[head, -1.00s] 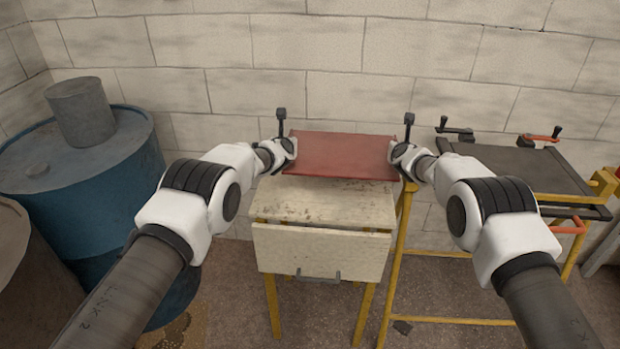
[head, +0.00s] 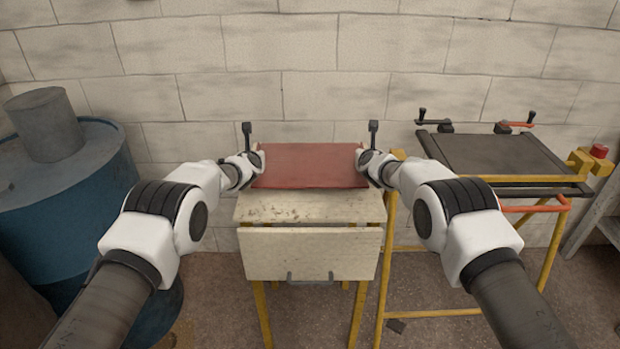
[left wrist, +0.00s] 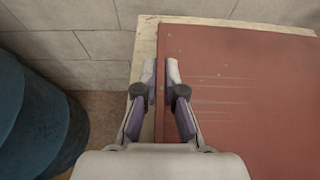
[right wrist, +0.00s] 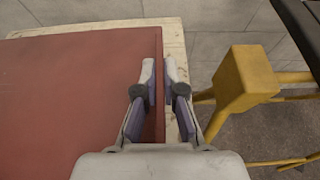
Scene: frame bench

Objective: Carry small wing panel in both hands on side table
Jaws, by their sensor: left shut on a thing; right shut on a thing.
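The small wing panel (head: 310,166) is a flat red sheet. It is level over the back part of the side table (head: 300,209), a worn cream-topped table with yellow legs. My left gripper (head: 258,160) is shut on the panel's left edge, and the left wrist view shows the fingers (left wrist: 160,85) around that edge. My right gripper (head: 365,160) is shut on the right edge, as the right wrist view shows (right wrist: 160,85). The table top shows as a pale border beyond the panel in both wrist views. I cannot tell whether the panel touches the table.
A yellow frame bench with a dark top (head: 500,154) and clamps stands to the right, its yellow post (right wrist: 245,80) near my right gripper. A blue drum (head: 65,190) with a grey can (head: 45,124) on it stands at left. A block wall is behind.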

